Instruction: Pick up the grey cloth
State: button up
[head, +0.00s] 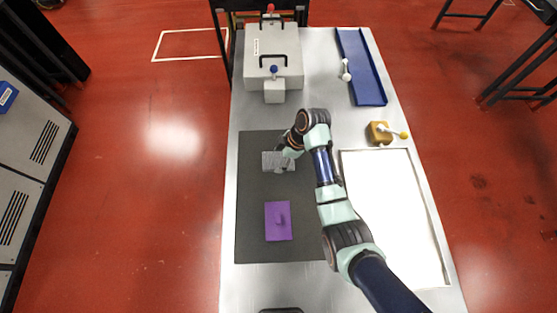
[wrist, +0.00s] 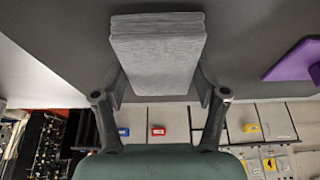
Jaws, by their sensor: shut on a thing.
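The grey cloth (head: 270,161) is a folded, light grey rectangle at the upper part of the dark mat (head: 260,195) in the head view. In the wrist view the cloth (wrist: 158,50) sits between the two fingers of my gripper (wrist: 160,90). My gripper (head: 290,158) is shut on the cloth, with a finger at each side of it. In the head view my gripper and wrist cover the cloth's right part. I cannot tell whether the cloth touches the mat or is just above it.
A purple piece with a handle (head: 278,221) lies on the mat below the cloth. A grey box with black handles (head: 262,75) stands at the back left, a blue tray (head: 366,90) at the back right. A yellow-brown block with a lever (head: 380,133) and a white panel (head: 405,220) lie right.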

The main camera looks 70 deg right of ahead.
notch_tip(320, 180, up, 12)
jog(key=p, duration=0.2)
notch_tip(320, 180, up, 8)
jog(key=p, duration=0.8)
send_over(280, 160)
